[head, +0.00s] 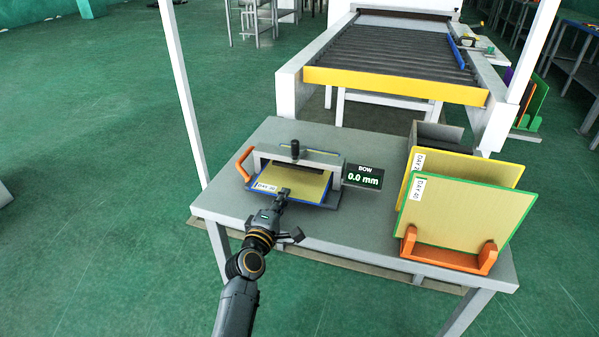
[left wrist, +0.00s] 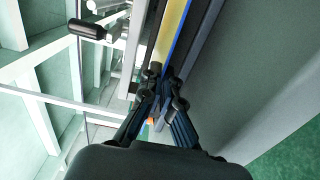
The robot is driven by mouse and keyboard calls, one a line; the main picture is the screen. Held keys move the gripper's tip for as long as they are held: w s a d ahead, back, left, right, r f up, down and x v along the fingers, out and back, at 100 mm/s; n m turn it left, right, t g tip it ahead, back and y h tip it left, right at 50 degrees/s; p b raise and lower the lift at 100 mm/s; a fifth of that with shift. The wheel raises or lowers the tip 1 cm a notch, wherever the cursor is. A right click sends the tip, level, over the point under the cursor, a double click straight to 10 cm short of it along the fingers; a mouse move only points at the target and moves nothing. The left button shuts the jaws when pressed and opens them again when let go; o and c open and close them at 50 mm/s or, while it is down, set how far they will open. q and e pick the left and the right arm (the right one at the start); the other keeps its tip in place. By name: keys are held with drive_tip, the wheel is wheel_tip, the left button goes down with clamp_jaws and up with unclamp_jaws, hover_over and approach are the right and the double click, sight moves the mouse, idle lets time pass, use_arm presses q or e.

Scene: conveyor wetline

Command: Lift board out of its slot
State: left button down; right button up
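A yellow board with a blue edge (head: 300,187), labelled about "DAY 20", lies nearly flat in the grey gauge fixture (head: 337,176) on the table. My left gripper (head: 284,193) is at the board's front edge. In the left wrist view its fingertips (left wrist: 165,78) close together on either side of the blue-edged board (left wrist: 170,30), seen edge-on. They appear shut on it, though the contact is partly hidden. Two more boards stand upright at the right: a green-edged one (head: 465,218) labelled about "DAY 40" and a yellow-edged one (head: 470,168) behind it. My right gripper is not in view.
The green-edged board stands in an orange rack (head: 440,258). A display (head: 364,176) reads "BOW 0.0 mm". An orange handle (head: 243,163) is on the fixture's left. A grey bin (head: 437,134) and a roller conveyor (head: 395,48) are behind. The table's left front (head: 225,200) is clear.

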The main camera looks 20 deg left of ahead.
use_arm(q)
drive_tip(key=shift+s+p, duration=0.6)
drive_tip(key=shift+s, duration=1.75)
drive_tip(key=s, duration=0.7)
drive_tip(key=shift+a+p, duration=0.15)
drive_tip(key=shift+p, duration=0.25)
drive_tip(key=shift+s, duration=0.15)
drive_tip(key=shift+s+a, duration=0.1)
drive_tip(key=shift+s, duration=2.3)
drive_tip(key=shift+s, duration=0.1)
